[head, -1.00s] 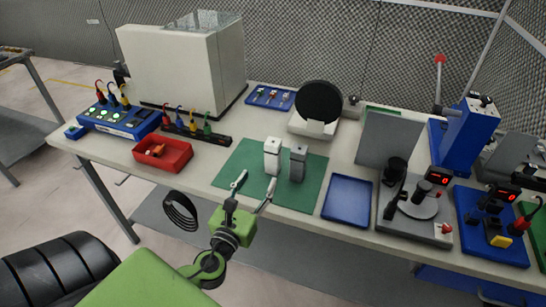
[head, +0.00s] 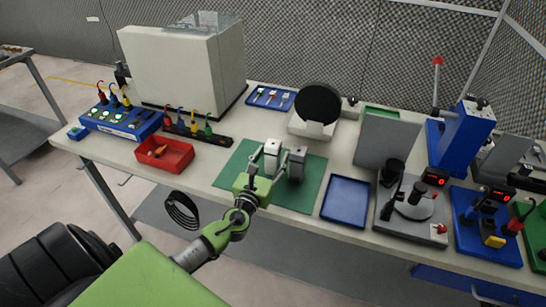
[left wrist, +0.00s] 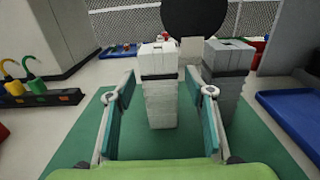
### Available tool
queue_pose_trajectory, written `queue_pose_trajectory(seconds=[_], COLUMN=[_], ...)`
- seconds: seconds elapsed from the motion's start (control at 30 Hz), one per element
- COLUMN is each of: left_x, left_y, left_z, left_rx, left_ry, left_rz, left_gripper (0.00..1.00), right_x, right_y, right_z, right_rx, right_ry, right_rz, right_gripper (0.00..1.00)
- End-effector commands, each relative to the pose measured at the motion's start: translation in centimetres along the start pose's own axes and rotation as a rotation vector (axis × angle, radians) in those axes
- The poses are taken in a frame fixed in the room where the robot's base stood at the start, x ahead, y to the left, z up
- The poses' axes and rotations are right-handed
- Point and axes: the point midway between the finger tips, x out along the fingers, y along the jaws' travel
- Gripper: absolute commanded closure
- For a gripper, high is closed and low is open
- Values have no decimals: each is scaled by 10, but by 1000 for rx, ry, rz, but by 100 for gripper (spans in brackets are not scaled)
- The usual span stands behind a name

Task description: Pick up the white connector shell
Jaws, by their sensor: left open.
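The white connector shell (head: 272,147) stands upright on the green mat (head: 232,170), its lower part hidden behind my gripper in the head view. In the left wrist view the white shell (left wrist: 159,88) stands a little ahead, between the lines of the two fingers. A similar grey shell (head: 297,162) stands just to its right; it also shows in the left wrist view (left wrist: 229,75), behind the right finger. My left gripper (head: 268,165) is open and empty, its fingers pointing at the white shell. I cannot tell whether a finger touches it. My right gripper is not in view.
An empty blue tray (head: 346,197) lies right of the mat. A red bin (head: 164,155) and a rack of coloured hooked probes (head: 192,129) stand left. A round black disc on a stand (head: 318,104) is behind the shells. The mat's front part is bare.

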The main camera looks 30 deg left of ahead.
Motion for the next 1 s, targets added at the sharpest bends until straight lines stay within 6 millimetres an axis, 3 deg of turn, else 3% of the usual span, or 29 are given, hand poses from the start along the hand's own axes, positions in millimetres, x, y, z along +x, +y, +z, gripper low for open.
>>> queue_pose_trajectory(seconds=[0.13,0.4,0.57,0.7,1.0], left_x=[13,15,15,15,15], left_y=[-1,-1,0,0,0], left_z=[0,0,0,1,5], left_rx=[-1,-1,-1,-1,-1], left_ry=[0,0,0,-1,-2], left_rz=[-1,-1,-1,0,0], left_gripper=[51,51,93,99,99], right_x=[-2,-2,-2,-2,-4], right_y=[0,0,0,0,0], right_z=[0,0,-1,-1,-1], right_rx=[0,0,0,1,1], right_ry=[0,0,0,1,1], right_rz=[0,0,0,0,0], right_gripper=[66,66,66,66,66])
